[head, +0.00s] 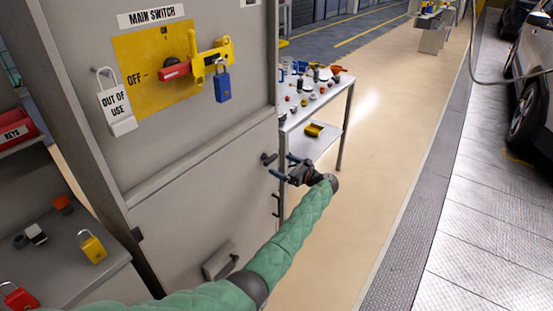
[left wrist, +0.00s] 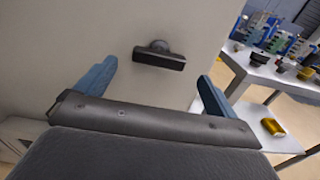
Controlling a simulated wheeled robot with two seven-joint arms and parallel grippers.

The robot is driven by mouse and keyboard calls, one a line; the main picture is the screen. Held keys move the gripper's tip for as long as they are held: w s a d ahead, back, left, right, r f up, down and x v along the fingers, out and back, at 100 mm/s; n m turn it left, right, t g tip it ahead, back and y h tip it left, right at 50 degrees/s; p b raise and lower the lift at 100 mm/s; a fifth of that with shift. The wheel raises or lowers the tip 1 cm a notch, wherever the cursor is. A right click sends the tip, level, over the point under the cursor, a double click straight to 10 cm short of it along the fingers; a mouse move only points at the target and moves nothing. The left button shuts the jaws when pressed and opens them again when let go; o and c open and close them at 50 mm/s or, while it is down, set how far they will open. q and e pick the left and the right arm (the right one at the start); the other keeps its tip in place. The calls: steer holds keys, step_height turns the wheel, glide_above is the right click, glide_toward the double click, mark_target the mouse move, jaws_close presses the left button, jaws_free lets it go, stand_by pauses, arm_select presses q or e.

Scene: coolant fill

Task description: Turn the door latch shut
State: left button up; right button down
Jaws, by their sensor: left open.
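The door latch (head: 268,159) is a small dark handle on the right side of the grey cabinet door (head: 200,195). In the left wrist view the latch (left wrist: 158,55) is a dark bar on a round base, lying nearly level in that tilted picture. My left gripper (head: 284,165) is at the door's right edge, close to the latch. Its blue fingers (left wrist: 152,82) are spread wide, with the latch ahead of and between them, apart from both. The gripper is open and empty. My right gripper is in neither view.
Above the door, a yellow switch panel (head: 140,62) carries a red handle and a blue padlock (head: 222,82). A white padlock (head: 116,108) hangs left of it. A cart (head: 345,100) with small items stands behind the cabinet. The floor (head: 385,150) right of my arm is clear.

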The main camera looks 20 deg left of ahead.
mark_target(273, 161)
arm_select(q)
steer(key=p+x, duration=0.1)
steer(key=x, duration=0.3)
steer(key=shift+w+a+r, duration=0.1)
steer(key=shift+w+a, duration=0.05)
steer(key=shift+a, duration=0.2)
steer(key=shift+p+x, duration=0.4)
steer(key=shift+x, duration=0.35)
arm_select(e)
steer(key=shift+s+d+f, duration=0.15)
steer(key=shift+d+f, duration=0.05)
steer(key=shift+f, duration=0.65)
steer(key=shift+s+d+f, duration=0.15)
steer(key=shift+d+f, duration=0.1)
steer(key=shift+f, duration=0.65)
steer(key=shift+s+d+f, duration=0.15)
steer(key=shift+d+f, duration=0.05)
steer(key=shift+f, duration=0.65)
arm_select(q)
steer(key=c, duration=1)
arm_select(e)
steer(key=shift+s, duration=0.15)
